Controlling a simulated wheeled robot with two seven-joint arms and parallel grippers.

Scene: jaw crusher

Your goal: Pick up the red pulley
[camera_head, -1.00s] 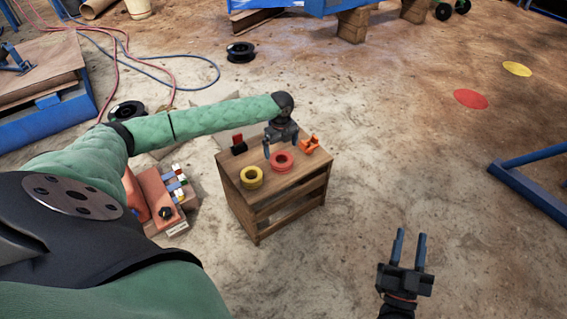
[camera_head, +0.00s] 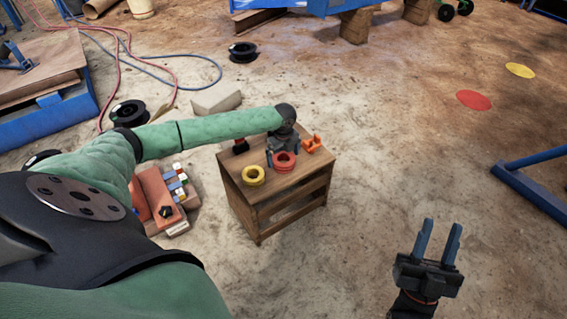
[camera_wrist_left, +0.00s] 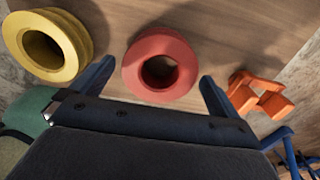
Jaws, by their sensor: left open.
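The red pulley (camera_head: 284,162) lies flat on top of a small wooden stand (camera_head: 262,212). In the left wrist view the red pulley (camera_wrist_left: 160,64) shows with its round hole facing me. My left gripper (camera_head: 282,155) is just above it; in the left wrist view its two fingers (camera_wrist_left: 152,86) are apart, one on each side of the pulley's near part. No grip on the pulley shows. My right gripper (camera_head: 438,243) is held over the floor at the lower right, its two fingers apart and nothing between them.
A yellow pulley (camera_head: 253,176) lies left of the red one. Bare floor surrounds the stand on the right. A blue frame (camera_head: 535,185) stands at far right.

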